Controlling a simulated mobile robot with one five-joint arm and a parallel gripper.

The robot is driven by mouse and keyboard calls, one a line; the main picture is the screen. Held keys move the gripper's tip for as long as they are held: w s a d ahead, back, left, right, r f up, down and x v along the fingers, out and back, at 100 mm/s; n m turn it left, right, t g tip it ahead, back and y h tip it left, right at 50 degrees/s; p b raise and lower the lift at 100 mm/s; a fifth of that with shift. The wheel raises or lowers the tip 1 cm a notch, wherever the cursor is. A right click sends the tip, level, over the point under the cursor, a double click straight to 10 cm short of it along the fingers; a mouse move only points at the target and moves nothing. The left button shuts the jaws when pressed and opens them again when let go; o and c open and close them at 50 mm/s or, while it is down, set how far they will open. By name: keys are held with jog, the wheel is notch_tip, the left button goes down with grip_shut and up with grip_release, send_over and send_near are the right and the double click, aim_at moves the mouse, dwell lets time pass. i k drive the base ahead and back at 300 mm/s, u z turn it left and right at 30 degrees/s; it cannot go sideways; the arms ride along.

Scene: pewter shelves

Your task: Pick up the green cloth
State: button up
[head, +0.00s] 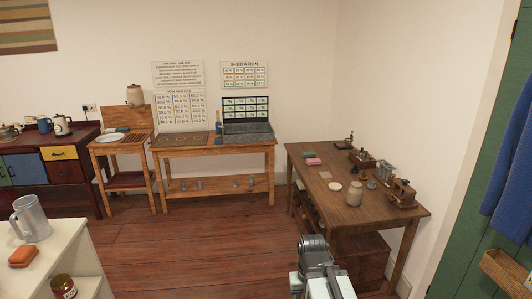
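A small dark green folded item (309,154), which looks like the green cloth, lies on the far left part of the wooden table (330,195) at the right. A pinkish-red folded item (313,161) lies right in front of it, close to or touching it. My gripper (312,243) shows at the bottom middle, well short of the green item and nearer to me. Its fingers cannot be made out clearly, and I see nothing held in it.
The right table also bears a pale jar (355,193), a white disc (335,186) and several small metal items. The wooden floor (200,250) between is clear.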

aim_at(308, 155)
jog(key=z, duration=0.15)
jog(key=i, duration=2.8)
jog(key=u, duration=0.05)
jog(key=k, duration=0.4)
jog(key=u, duration=0.95)
jog(key=i, duration=1.6)
jog(key=u, duration=0.45)
jog(key=i, duration=1.1)
jog(key=z, duration=0.5)
jog(key=k, duration=0.55)
jog(key=z, duration=0.1)
